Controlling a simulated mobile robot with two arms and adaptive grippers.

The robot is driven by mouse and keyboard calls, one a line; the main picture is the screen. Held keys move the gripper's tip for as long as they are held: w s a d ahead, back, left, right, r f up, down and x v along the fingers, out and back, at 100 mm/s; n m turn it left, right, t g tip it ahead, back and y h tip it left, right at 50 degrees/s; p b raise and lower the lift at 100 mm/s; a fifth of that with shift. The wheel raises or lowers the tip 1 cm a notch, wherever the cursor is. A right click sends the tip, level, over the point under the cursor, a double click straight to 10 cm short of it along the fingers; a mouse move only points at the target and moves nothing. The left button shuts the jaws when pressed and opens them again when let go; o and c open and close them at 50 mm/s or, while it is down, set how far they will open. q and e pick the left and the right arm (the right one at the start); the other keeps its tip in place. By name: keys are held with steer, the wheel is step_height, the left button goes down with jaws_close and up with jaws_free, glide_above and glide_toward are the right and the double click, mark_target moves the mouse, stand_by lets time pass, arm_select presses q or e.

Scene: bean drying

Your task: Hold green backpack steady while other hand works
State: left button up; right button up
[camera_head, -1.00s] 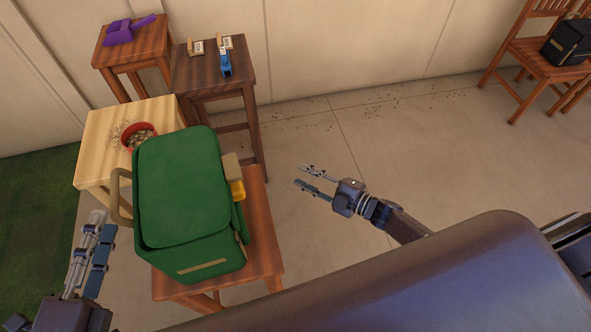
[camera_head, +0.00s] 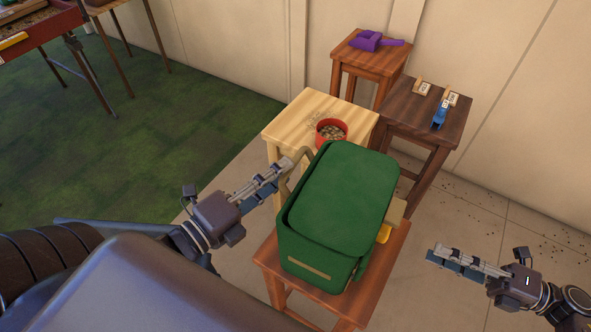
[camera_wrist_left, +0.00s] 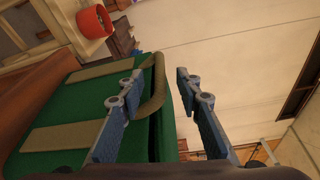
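The green backpack (camera_head: 345,195) stands on a reddish wooden stool (camera_head: 380,275), with a tan handle loop (camera_head: 303,160) on its left side. My left gripper (camera_head: 283,170) is at that handle. In the left wrist view its two fingers (camera_wrist_left: 155,88) are apart, and the handle loop (camera_wrist_left: 158,92) lies between them, closer to the left finger; I cannot tell whether they touch. The backpack's green side (camera_wrist_left: 75,115) fills the left of that view. My right gripper (camera_head: 433,253) is right of the backpack, clear of it, with its fingers apart and empty.
A pale wooden stool (camera_head: 283,122) with a red pot (camera_head: 331,124) of beans stands behind the backpack. A dark stool (camera_head: 400,115) holds a blue item (camera_head: 440,115); another stool holds a purple item (camera_head: 370,40). Bare floor lies to the right.

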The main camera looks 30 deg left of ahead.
arm_select(q)
steer(key=shift+x, duration=2.2)
jaws_close()
steer(key=shift+f, duration=0.1)
arm_select(e)
steer(key=shift+c, duration=0.4)
jaws_close()
arm_select(q)
steer(key=shift+f, duration=0.1)
